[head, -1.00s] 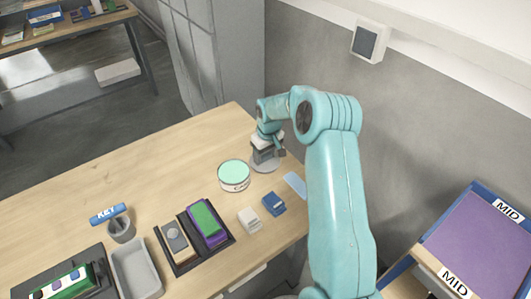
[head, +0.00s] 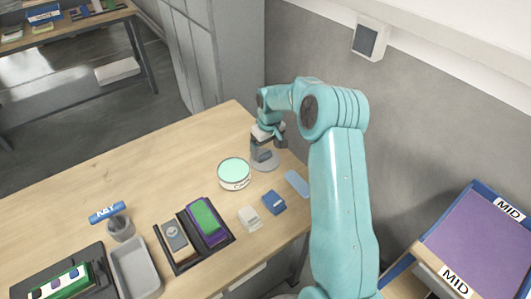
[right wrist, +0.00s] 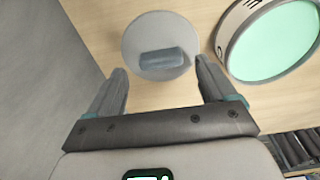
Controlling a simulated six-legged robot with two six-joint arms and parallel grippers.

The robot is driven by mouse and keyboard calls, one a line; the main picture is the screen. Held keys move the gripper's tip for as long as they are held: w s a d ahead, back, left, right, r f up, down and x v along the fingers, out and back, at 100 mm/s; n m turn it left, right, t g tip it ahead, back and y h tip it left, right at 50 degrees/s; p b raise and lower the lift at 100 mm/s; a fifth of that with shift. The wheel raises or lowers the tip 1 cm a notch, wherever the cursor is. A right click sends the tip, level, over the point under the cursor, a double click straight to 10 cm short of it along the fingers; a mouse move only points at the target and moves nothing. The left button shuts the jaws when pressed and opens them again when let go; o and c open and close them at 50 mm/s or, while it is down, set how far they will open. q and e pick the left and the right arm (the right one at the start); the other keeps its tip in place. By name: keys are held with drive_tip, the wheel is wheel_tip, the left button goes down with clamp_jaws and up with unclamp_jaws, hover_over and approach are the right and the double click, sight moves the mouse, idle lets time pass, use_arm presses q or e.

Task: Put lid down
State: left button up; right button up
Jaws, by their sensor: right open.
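The lid (head: 265,162) is a light grey disc with a darker bar-shaped handle. It lies flat on the wooden table beside a round white canister with a mint-green top (head: 234,173). In the right wrist view the lid (right wrist: 160,68) lies beyond my fingertips, with the canister (right wrist: 272,42) to its right. My right gripper (head: 268,140) is above the lid; its fingers (right wrist: 160,78) are spread apart with nothing between them. The lid's handle looks free of the fingers. My left gripper is not in view.
A blue block (head: 274,202), a white block (head: 249,218) and a flat light-blue piece (head: 297,183) lie near the table's right edge. The table's far left part is clear.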

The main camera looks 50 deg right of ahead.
sight(268, 162)
wheel_tip(268, 162, up, 9)
drive_tip(key=s, duration=0.1)
drive_tip(key=shift+a+b, duration=0.2)
drive_tip(key=shift+b, duration=0.2)
drive_tip(key=shift+s, duration=0.15)
